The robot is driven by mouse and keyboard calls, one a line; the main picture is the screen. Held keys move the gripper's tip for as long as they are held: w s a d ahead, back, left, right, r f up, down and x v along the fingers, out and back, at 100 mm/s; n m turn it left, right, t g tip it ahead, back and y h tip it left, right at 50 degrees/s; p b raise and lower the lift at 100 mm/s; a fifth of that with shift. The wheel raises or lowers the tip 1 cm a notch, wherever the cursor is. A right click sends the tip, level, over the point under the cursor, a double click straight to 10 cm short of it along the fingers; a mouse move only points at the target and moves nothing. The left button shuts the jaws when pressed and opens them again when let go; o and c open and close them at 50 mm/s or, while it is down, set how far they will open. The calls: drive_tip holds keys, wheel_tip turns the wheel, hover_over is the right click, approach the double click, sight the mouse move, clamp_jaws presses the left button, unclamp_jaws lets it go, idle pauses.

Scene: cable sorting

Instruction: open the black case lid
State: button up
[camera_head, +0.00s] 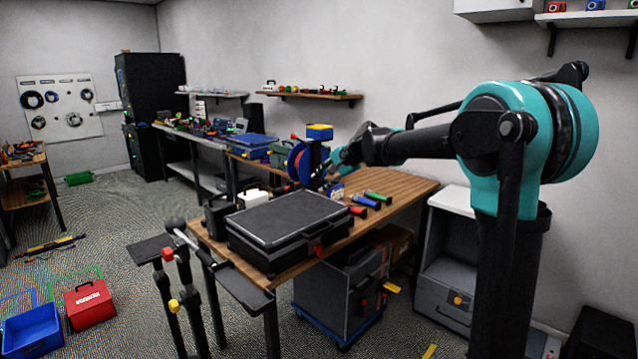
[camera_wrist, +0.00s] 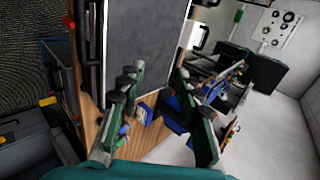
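The black case (camera_head: 285,222) lies flat on the wooden table with its lid closed. A handle (camera_head: 318,236) and a red latch (camera_head: 318,250) show on its front side. In the wrist view the case's dark grey lid (camera_wrist: 146,42) fills the upper middle, turned on its side. My gripper (camera_head: 328,174) is above the back right of the table, beyond the case and apart from it. In the wrist view my gripper (camera_wrist: 157,76) has its two green fingers spread, with nothing between them. The inside of the case is hidden.
Red, blue and green cylinders (camera_head: 366,201) lie right of the case. A red toolbox (camera_head: 89,304) and a blue bin (camera_head: 32,329) are on the floor.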

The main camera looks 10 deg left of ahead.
drive_tip(key=v, duration=1.3)
drive_tip(key=shift+f, duration=0.2)
idle(0.7)
drive_tip(key=shift+s, duration=0.15)
drive_tip(key=s+d+f+n+g+h, duration=0.1)
drive_tip(key=s+d+f+n+h, duration=0.2)
drive_tip(key=s+d+f, duration=0.6)
drive_tip(key=s+d+f+n+h, duration=0.2)
drive_tip(key=s+d+f, duration=0.3)
drive_tip(key=s+f, duration=0.85)
drive_tip(key=s+d+f+n+g+h, duration=0.1)
drive_tip(key=s+d+f+n+h, duration=0.2)
drive_tip(key=s+d+f, duration=0.8)
drive_tip(key=m+t+y, duration=0.6)
drive_tip(key=m+y, duration=0.2)
drive_tip(key=y, duration=0.4)
approach(323, 231)
drive_tip(key=x, duration=1)
drive_tip(key=shift+w+a+f, duration=0.2)
drive_tip(key=shift+w+a, duration=0.05)
drive_tip(key=shift+c, duration=0.2)
clamp_jaws()
